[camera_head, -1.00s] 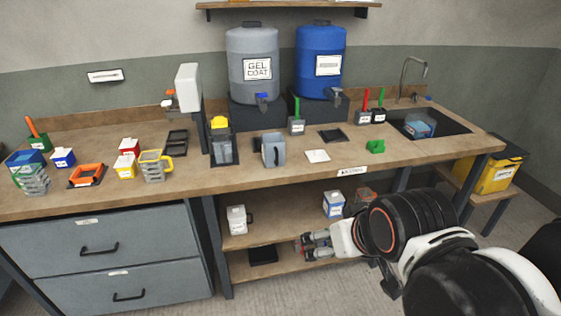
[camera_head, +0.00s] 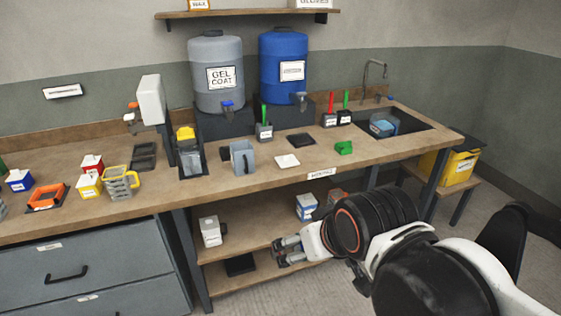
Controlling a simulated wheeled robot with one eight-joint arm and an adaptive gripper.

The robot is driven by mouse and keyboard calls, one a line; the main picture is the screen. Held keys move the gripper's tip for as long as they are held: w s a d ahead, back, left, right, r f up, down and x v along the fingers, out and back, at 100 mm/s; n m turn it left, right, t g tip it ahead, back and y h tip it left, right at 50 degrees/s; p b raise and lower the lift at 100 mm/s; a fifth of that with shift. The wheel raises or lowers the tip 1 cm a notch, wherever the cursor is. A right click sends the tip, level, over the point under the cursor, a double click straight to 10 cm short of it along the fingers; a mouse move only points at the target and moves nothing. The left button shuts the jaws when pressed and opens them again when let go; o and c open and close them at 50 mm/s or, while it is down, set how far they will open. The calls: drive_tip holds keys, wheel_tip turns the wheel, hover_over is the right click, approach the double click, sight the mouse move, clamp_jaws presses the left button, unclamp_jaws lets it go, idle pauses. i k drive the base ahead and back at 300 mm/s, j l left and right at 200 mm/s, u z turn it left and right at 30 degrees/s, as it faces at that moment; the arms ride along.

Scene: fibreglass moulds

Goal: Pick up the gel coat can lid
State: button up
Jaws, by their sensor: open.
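No lid here is legibly marked as the gel coat can lid. Flat square pieces that could be lids are a white one (camera_head: 287,161) and a black one (camera_head: 300,140) on the bench, and a black one (camera_head: 238,265) on the lower shelf. A grey handled can (camera_head: 243,157) stands on the bench left of the white piece. The grey gel coat drum (camera_head: 218,75) stands behind. My gripper (camera_head: 277,253) is open and appears empty, in front of the lower shelf, to the right of the black piece there.
The bench top (camera_head: 330,167) overhangs the shelf (camera_head: 225,248). A white container (camera_head: 210,231) and a blue-and-white one (camera_head: 306,206) stand on the upper shelf board. A green piece (camera_head: 344,148) lies near the bench's front edge. The sink (camera_head: 410,125) is at right.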

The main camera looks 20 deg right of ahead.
sight(289, 160)
drive_tip(key=i+l, duration=0.3)
drive_tip(key=i, duration=0.2)
drive_tip(key=i+l, duration=0.3)
drive_tip(key=i, duration=0.2)
drive_tip(key=i+l, duration=0.3)
drive_tip(key=i, duration=0.15)
